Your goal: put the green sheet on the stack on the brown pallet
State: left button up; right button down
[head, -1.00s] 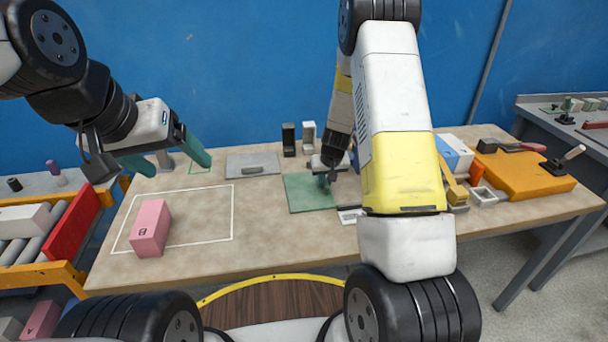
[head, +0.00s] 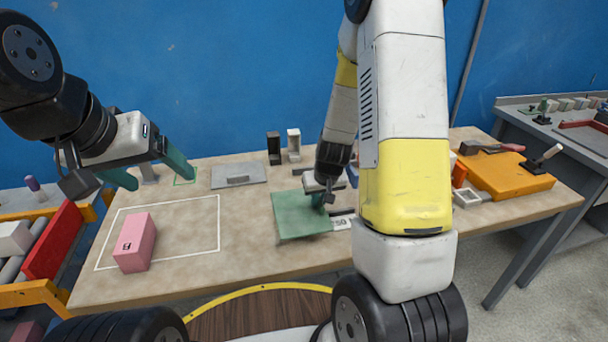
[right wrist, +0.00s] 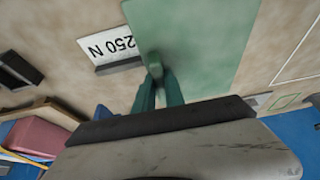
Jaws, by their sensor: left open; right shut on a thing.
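The green sheet (head: 290,216) is above the middle of the table, looking slightly raised and tilted. My right gripper (head: 320,198) is shut on it near its right side. In the right wrist view the green fingers meet at the sheet (right wrist: 205,45); the exact contact is blurred. My left gripper (head: 160,176) is open and empty over the table's back left, its green fingers wide apart.
A pink block (head: 135,243) stands within a white outline (head: 218,222) at the left. A grey plate (head: 225,180) and black and white uprights (head: 274,147) are at the back. A printed label (right wrist: 110,47) lies beside the sheet. An orange case (head: 505,175) is at the right.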

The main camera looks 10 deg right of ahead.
aim_at(321, 208)
jog(key=s, duration=0.4)
jog(key=shift+a+r, duration=0.1)
jog(key=shift+r, duration=0.1)
jog(key=shift+a, duration=0.25)
jog(key=shift+w+a+r, duration=0.25)
jog(key=shift+w+a, duration=0.75)
jog(key=shift+a, duration=0.2)
